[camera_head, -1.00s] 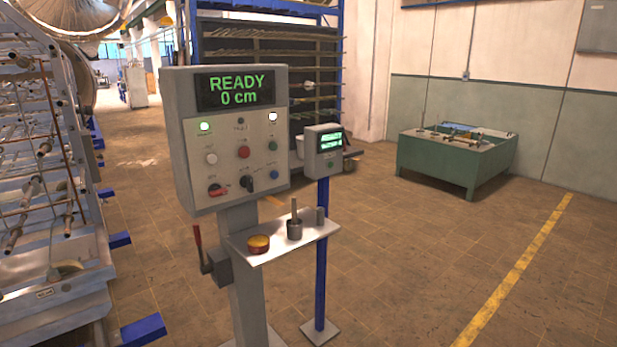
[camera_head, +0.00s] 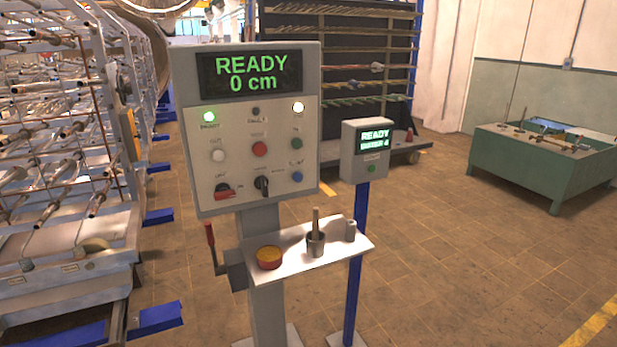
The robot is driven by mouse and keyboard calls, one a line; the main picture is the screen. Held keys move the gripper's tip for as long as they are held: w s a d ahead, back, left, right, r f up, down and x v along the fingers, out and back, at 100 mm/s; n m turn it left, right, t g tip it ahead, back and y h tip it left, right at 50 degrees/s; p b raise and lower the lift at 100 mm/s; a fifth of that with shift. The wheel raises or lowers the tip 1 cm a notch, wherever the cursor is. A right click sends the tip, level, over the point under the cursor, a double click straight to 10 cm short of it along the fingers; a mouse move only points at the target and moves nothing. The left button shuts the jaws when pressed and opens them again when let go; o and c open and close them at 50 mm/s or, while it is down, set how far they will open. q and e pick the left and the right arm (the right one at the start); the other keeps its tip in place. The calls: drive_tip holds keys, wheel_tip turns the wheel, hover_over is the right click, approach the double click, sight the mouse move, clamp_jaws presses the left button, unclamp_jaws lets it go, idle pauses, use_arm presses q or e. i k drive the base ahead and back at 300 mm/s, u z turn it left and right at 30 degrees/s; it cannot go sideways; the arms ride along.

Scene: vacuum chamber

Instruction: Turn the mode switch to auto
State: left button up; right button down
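The control panel (camera_head: 188,150) is a grey upright box on a post, with a screen (camera_head: 250,77) reading "READY 0 cm" in green. On its bottom row a black rotary switch (camera_head: 262,186) sits in the middle, which looks like the mode switch; its labels are too small to read. To its left is a red-and-black switch (camera_head: 223,190), and to its right a blue button (camera_head: 297,177). Above are white, red and green buttons, a lit green lamp (camera_head: 209,117) and a lit white lamp (camera_head: 298,107). Neither of my grippers is in view.
A small shelf (camera_head: 290,265) juts out below the panel, holding a yellow-red round item, a cup with a stick and a small grey cylinder. A red-handled lever (camera_head: 210,236) is at the post's left. A smaller display box (camera_head: 352,165) stands right. Open floor lies at right.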

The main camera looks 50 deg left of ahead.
sight(260, 183)
drive_tip(key=u, duration=0.45)
drive_tip(key=i, duration=1.05)
drive_tip(key=u, duration=0.8)
